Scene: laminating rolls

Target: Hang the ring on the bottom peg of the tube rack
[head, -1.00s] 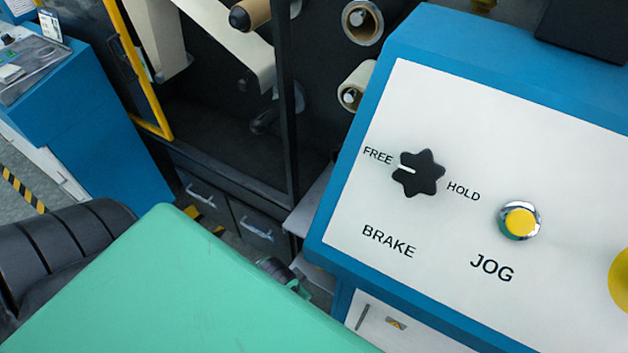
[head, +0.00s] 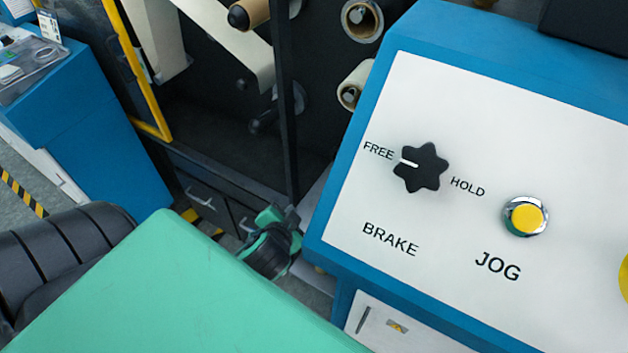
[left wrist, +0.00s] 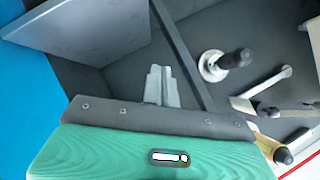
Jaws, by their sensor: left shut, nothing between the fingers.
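My left gripper (head: 276,240) shows in the head view beside the lower left edge of the control panel, partly behind my green arm cover. In the left wrist view my gripper's grey fingers (left wrist: 160,84) are together and empty. Ahead and to the right of them is a black-ended peg (left wrist: 232,60) on a round metal flange, apart from the fingers. In the head view a dark-ended peg (head: 262,122) shows inside the machine. I cannot pick out the ring or the tube rack with certainty. My right gripper is not in view.
A control panel (head: 345,215) with a black knob (head: 422,168) and yellow button (head: 526,216) fills the right. Rolls (head: 362,18) sit on the dark machine behind. A dark post (head: 287,130) stands near my gripper. A blue bench (head: 70,130) is at left.

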